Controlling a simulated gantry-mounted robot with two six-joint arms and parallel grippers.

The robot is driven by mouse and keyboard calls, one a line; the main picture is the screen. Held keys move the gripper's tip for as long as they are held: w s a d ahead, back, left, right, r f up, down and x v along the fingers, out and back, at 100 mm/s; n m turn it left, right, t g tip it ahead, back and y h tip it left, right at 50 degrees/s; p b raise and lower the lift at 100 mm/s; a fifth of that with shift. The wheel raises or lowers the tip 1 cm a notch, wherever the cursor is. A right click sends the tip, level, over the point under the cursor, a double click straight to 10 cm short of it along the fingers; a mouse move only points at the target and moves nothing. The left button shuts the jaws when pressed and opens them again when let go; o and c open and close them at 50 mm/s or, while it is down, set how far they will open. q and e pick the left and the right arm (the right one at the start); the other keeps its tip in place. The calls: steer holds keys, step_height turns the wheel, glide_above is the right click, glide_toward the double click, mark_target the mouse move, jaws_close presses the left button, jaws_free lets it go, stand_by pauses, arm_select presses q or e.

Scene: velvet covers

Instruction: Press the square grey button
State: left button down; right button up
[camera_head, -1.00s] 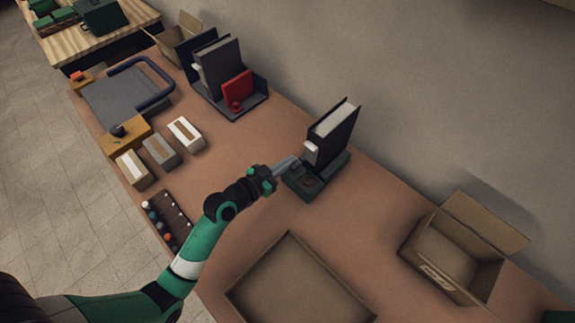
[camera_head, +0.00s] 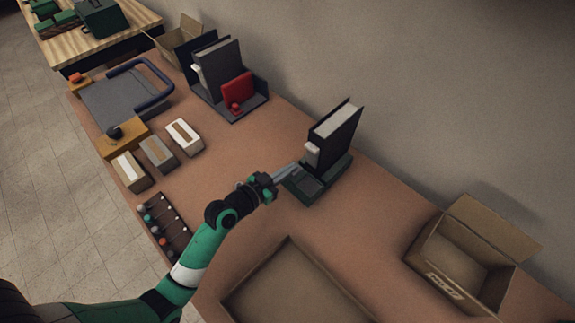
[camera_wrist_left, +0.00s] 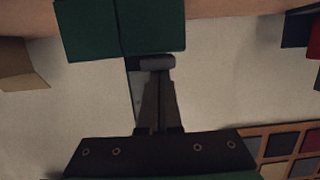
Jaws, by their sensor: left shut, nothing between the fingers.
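A dark green stand (camera_head: 308,190) holds an upright dark book with pale page edges (camera_head: 334,132) near the wall side of the table. A light grey tab (camera_head: 312,153) shows at the book's near side. My left gripper (camera_head: 288,173) is shut and empty, its grey fingertips at the stand's near left edge. In the left wrist view the shut fingers (camera_wrist_left: 157,85) point at a small grey piece (camera_wrist_left: 156,62) under dark green blocks (camera_wrist_left: 120,28). I cannot tell for sure whether this piece is the square grey button, or whether the fingers touch it. My right gripper is out of view.
An open cardboard box (camera_head: 455,268) stands to the right, and a shallow brown tray (camera_head: 290,290) lies in front. A second book stand with a red block (camera_head: 238,88), small boxes (camera_head: 158,153) and a peg rack (camera_head: 165,228) are to the left. Bare table lies between.

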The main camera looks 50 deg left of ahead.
arm_select(q)
step_height(320, 180, up, 5)
steer(key=p, duration=0.4)
steer(key=shift+p, duration=0.35)
steer(key=f+v, duration=0.1)
steer(key=v, duration=0.8)
steer(key=shift+s, duration=0.5)
steer(key=shift+d+r, duration=0.1)
